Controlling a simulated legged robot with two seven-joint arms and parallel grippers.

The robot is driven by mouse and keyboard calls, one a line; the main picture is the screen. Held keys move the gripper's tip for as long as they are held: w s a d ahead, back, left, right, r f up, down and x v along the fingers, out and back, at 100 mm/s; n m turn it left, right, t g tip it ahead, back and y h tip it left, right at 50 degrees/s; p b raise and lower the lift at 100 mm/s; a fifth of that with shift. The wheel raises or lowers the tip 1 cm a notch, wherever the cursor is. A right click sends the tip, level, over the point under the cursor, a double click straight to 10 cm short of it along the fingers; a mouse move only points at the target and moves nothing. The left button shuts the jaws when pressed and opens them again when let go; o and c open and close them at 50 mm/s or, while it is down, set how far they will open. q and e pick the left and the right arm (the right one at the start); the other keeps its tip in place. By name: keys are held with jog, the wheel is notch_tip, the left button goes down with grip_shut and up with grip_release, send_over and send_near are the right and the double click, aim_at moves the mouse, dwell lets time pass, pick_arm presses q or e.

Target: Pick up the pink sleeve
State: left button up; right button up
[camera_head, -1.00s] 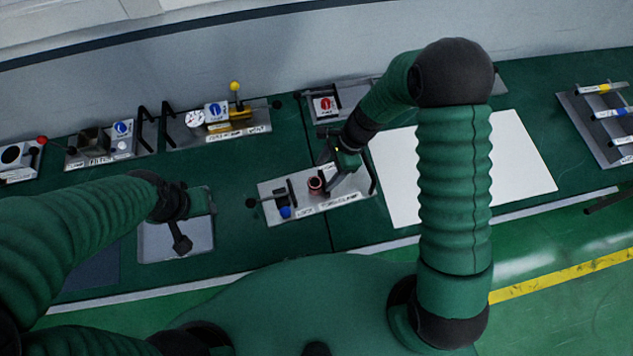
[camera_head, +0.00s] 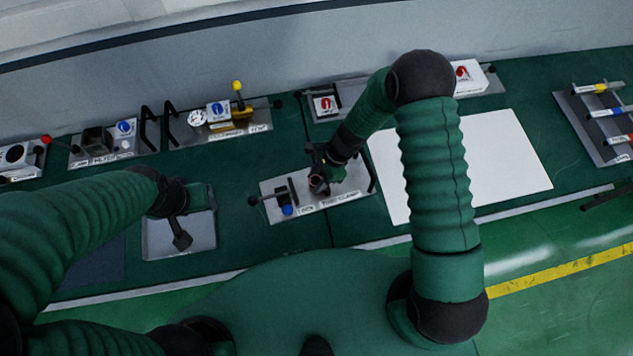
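The pink sleeve (camera_head: 315,181) stands on a grey labelled fixture plate (camera_head: 345,199) near the middle of the bench. My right gripper (camera_head: 319,176) is right at the sleeve, with its dark fingers partly covering it. I cannot tell whether the fingers touch or grip it. My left gripper (camera_head: 181,232) is over a grey tray (camera_head: 155,241) at the left, away from the sleeve; its finger opening is too unclear to judge.
A blue knob (camera_head: 287,211) and a black-tipped lever sit on the same plate, left of the sleeve. A white sheet (camera_head: 510,155) lies to the right. Fixtures with a yellow-knobbed lever (camera_head: 237,92) and a red knob (camera_head: 46,139) stand along the back. A rack (camera_head: 600,125) is far right.

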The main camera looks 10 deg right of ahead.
jog(key=shift+a, duration=0.15)
jog(key=c, duration=0.5)
jog(key=shift+a, duration=0.1)
grip_shut()
jog(key=shift+r, duration=0.1)
